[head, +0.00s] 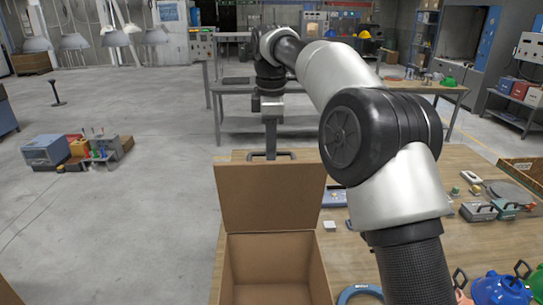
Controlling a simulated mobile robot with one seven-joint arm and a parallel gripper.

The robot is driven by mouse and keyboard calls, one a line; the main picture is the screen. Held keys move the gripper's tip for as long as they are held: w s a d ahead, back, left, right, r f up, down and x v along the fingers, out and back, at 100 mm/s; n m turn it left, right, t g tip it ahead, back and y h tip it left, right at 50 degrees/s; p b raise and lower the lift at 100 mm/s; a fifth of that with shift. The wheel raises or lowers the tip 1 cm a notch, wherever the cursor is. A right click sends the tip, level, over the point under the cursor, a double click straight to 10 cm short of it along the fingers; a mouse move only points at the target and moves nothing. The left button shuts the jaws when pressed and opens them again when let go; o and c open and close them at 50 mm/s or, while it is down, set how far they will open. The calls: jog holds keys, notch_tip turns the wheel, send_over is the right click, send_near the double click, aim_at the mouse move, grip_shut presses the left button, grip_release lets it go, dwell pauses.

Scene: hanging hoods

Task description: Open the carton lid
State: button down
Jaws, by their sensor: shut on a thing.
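The brown carton (271,268) stands at the near edge of the wooden table, its open top facing me and its inside looking empty. Its lid (270,198) stands up from the far rim, roughly upright. My gripper (271,156) is at the middle of the lid's top edge, pointing down, and is shut on the lid. The lid hides the fingertips, so the exact grip does not show.
Open floor (130,220) lies left.

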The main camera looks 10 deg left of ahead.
jog(key=shift+w+f, duration=0.65)
jog(key=shift+w, duration=0.15)
jog(key=c, duration=1.9)
grip_release()
jog(key=shift+w, duration=0.1)
jog(key=shift+c, duration=0.2)
jog(key=shift+o, duration=0.6)
jog(key=shift+w+a, duration=0.1)
jog(key=shift+w, duration=0.1)
jog(key=shift+s+r, duration=0.1)
jog(key=shift+r, duration=0.1)
jog(key=shift+a, duration=0.1)
jog(key=shift+s, duration=0.1)
